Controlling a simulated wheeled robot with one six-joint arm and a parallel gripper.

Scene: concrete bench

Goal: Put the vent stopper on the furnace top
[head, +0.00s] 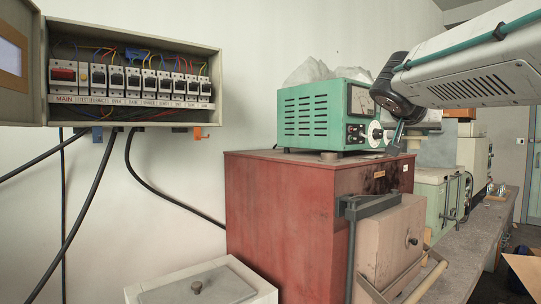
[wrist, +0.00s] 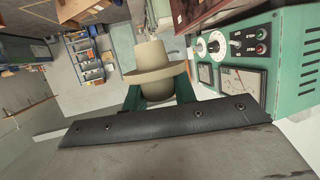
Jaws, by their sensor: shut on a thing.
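The vent stopper (wrist: 155,72) is a beige, flanged round piece in the wrist view. My gripper (wrist: 157,92) is shut on it, with green fingers on either side of its lower part. In the head view my gripper (head: 398,138) hangs just right of the green control box, above the right part of the furnace top; I cannot clearly make out the stopper there. The furnace (head: 285,205) is a large red box with a pale door on its front. A small brownish round piece (head: 330,155) sits on its top near the edge.
The green control box (head: 315,118) with dials stands on the furnace top and also shows in the wrist view (wrist: 292,62). An open breaker panel (head: 130,85) hangs on the left wall. A pale lidded box (head: 250,286) stands in front. Other equipment (head: 435,190) lines the bench at right.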

